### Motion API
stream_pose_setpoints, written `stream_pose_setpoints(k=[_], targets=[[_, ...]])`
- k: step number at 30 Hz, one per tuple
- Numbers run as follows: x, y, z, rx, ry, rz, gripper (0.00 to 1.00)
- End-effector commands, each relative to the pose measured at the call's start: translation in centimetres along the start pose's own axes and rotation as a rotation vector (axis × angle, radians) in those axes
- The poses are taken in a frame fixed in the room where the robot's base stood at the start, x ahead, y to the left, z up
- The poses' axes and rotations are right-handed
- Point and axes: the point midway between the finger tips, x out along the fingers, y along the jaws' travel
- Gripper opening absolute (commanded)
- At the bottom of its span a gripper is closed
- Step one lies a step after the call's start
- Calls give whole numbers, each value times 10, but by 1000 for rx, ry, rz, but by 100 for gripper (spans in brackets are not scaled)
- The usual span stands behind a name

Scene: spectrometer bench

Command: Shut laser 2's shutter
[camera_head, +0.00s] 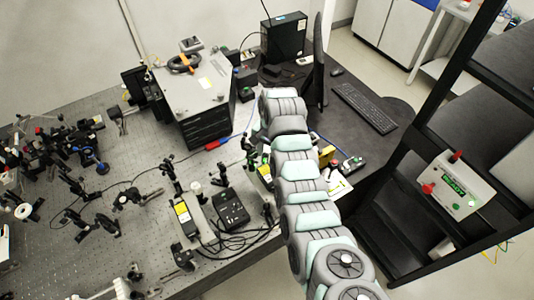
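No label reading "laser 2" is legible here. A black box with a yellow label (184,215) lies on the optical table and may be a laser. Another yellow-marked device (266,172) is partly hidden beside my arm, and a yellow block (326,156) shows just right of the arm. I cannot tell which of these is laser 2, and no shutter can be made out. My arm runs from the bottom right up to the middle of the picture, over the table's right part. My gripper is not visible; the arm's far end near the grey instrument hides or lacks it.
A grey-topped instrument (195,85) stands at the back of the optical table (60,250). Several optical mounts crowd the left. A black control box (232,208) with cables sits near the front edge. A keyboard (365,107) lies right. A white box with red knobs (455,187) is on the rack.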

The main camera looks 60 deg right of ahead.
Motion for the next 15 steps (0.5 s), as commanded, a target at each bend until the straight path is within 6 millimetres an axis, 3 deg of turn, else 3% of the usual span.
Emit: stream_pose_setpoints(k=[11,15], targets=[[8,0,-1,0,3,-2,34],[8,0,0,0,3,-1,24]])
